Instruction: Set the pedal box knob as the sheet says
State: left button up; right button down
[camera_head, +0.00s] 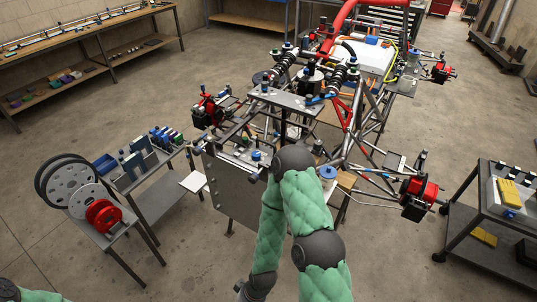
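The tube chassis (345,110) stands in the middle. At its near end is a grey front plate (232,185) with small fittings along its top, among them a small blue-topped part (256,155). I cannot tell which fitting is the pedal box knob; its setting is too small to read. A blank-looking white sheet or panel (194,181) lies left of the plate; no writing is legible. One of my green-sleeved arms bends up in front of the chassis and hides part of it. Part of my other arm shows at the bottom left corner. Neither gripper's fingers are visible.
A cart at right holds yellow blocks (509,194). Red-hubbed wheel assemblies (420,190) stick out from the chassis. A workbench (95,28) stands at back left. Floor between is clear.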

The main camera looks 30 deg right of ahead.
aim_at(256, 156)
jog(key=z, duration=1)
jog(key=j, duration=0.25)
